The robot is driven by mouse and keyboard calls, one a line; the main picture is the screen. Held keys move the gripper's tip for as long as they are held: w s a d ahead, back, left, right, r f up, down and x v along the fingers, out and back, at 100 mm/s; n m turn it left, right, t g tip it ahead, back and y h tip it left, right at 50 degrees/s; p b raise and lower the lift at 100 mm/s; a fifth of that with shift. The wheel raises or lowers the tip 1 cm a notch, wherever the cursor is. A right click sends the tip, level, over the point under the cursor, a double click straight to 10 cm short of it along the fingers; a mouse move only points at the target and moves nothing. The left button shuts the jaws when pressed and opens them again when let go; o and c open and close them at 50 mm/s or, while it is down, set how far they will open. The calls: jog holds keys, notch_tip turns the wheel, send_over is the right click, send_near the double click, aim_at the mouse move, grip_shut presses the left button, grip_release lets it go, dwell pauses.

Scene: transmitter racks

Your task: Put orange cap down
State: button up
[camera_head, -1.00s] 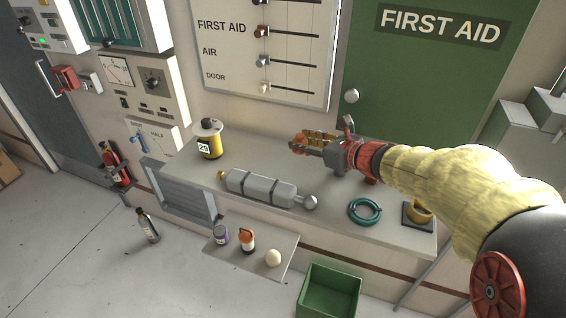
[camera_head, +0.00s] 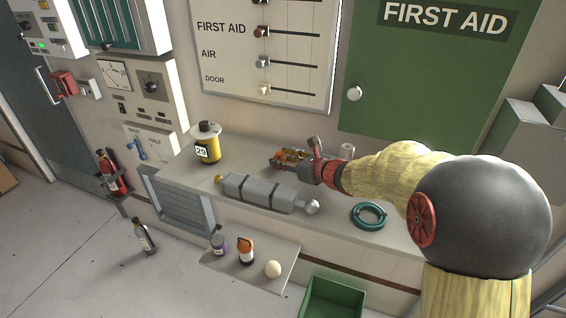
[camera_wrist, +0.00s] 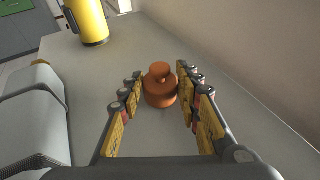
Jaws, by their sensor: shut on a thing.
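The orange cap (camera_wrist: 160,88) is a round, stepped orange-brown piece with a small knob on top. In the wrist view it sits upright between the two rows of yellow finger pads, just over or on the grey bench top (camera_wrist: 85,75); I cannot tell whether it touches. My gripper (camera_wrist: 160,92) is shut on it. In the head view my gripper (camera_head: 280,160) is low over the back of the bench, behind the grey cylinder (camera_head: 258,193) and right of the yellow canister (camera_head: 207,146). There the fingers mostly hide the cap.
A teal ring (camera_head: 368,216) lies on the bench to the right. A green bin (camera_head: 335,300) stands below. The wall is close behind my gripper.

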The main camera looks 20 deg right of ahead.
jog(key=shift+f, duration=0.1)
jog(key=o, duration=0.8)
jog(key=shift+o, duration=0.8)
jog(key=shift+r, duration=0.25)
jog(key=p+v, duration=0.3)
jog(key=v, duration=0.8)
jog(key=shift+s+d+r, duration=0.1)
jog(key=shift+s+d, duration=0.05)
jog(key=shift+s, duration=0.2)
jog(key=shift+s, duration=0.15)
